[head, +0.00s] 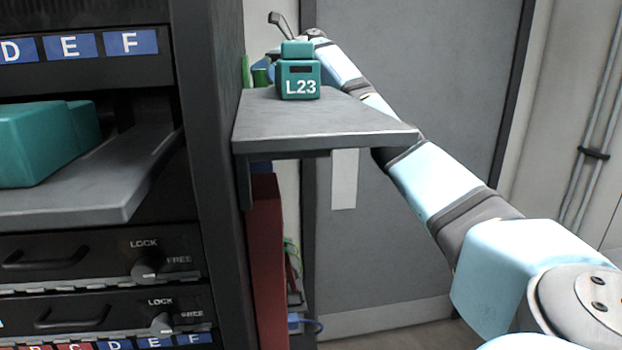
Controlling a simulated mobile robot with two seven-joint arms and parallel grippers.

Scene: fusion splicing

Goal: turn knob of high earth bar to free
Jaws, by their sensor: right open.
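My right arm reaches from the lower right to the far side of the grey side shelf. My right gripper (280,28) is at its end, small and partly hidden behind a teal box marked L23. It is open, and I see nothing between its fingers. I cannot pick out the high earth bar or its knob for sure. Green parts (260,73) show behind the shelf, just below the gripper and mostly hidden. Two drawer knobs marked LOCK and FREE, an upper one (148,268) and a lower one (163,322), sit on the rack, far from the gripper. My left gripper is out of view.
The L23 box (299,82) stands on the side shelf (350,128), close to my right arm. A black rack (215,200) fills the left, with a teal case (35,145) on its tray. A grey door (440,100) stands behind my arm.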

